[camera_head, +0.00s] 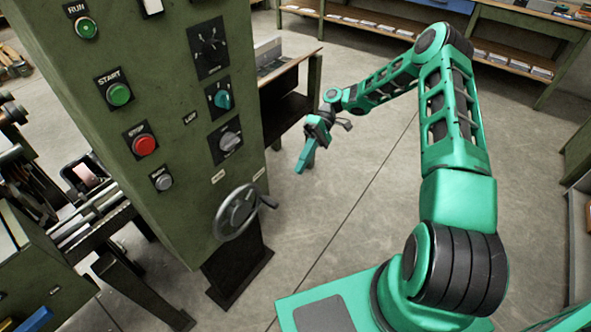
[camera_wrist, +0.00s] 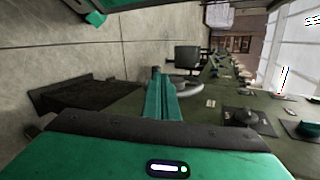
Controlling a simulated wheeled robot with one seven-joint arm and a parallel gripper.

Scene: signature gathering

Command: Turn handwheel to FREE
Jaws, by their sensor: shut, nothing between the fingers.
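The handwheel (camera_head: 237,212), grey with a dark hub and a crank handle at its right, is mounted low on the green control cabinet (camera_head: 185,150). Two small labels sit above it, too small to read. In the wrist view part of the wheel's grey rim (camera_wrist: 190,88) shows just beyond and right of my fingers, partly hidden by them. My gripper (camera_head: 300,170) is shut and empty. In the head view it hangs to the right of the cabinet and above the wheel, apart from it. Its shut fingers also show in the wrist view (camera_wrist: 157,75).
The cabinet face carries a green START button (camera_head: 119,94), a red stop button (camera_head: 144,145) and several dials, including a teal knob (camera_head: 222,99). A workbench (camera_head: 290,85) stands behind the cabinet.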

